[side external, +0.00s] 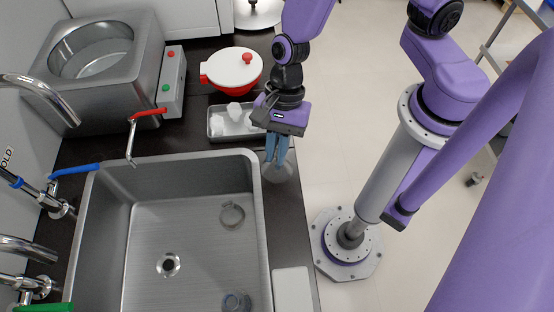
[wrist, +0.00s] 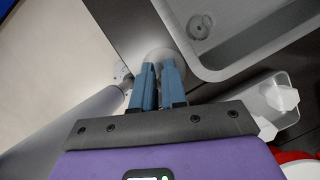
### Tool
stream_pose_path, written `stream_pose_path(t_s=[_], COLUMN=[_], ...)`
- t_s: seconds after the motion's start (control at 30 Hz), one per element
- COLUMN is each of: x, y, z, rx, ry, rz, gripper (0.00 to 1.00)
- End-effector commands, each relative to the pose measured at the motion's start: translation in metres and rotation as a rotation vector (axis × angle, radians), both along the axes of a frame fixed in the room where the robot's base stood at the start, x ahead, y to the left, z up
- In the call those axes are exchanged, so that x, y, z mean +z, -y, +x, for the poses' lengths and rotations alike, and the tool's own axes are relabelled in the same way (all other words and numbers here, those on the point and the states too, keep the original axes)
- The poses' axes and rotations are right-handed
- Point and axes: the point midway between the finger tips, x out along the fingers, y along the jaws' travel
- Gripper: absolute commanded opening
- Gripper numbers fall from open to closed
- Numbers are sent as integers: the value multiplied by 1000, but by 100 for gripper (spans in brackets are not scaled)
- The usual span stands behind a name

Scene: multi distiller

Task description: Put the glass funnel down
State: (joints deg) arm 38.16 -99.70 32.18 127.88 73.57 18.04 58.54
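The glass funnel (side external: 279,173) is a faint, see-through shape at the blue fingertips of my gripper (side external: 276,160), over the dark counter strip right of the sink. In the wrist view the funnel (wrist: 162,53) is a pale round shape just beyond the fingertips (wrist: 158,68). The fingers are close together with a narrow gap and appear shut on the funnel's stem, which is mostly hidden between them. I cannot tell whether the funnel touches the counter.
The steel sink (side external: 145,215) is just left of the funnel, with glass pieces inside. A metal tray (side external: 217,135) with white pieces lies behind. A red pot with a white lid (side external: 233,68) and a steel bath (side external: 92,90) stand farther back. A white plate (side external: 292,290) is in front.

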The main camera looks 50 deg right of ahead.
Motion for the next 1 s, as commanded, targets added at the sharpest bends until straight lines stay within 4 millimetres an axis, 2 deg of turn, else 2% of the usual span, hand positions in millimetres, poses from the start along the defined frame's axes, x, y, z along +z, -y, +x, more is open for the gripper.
stream_pose_path(t_s=[0.63,0.77,1.0], x=[4,12,40], y=[0,-1,5], z=[0,0,-5], rx=[2,2,3], ry=[-1,-1,2], rz=[-1,1,3], gripper=[0,0,0])
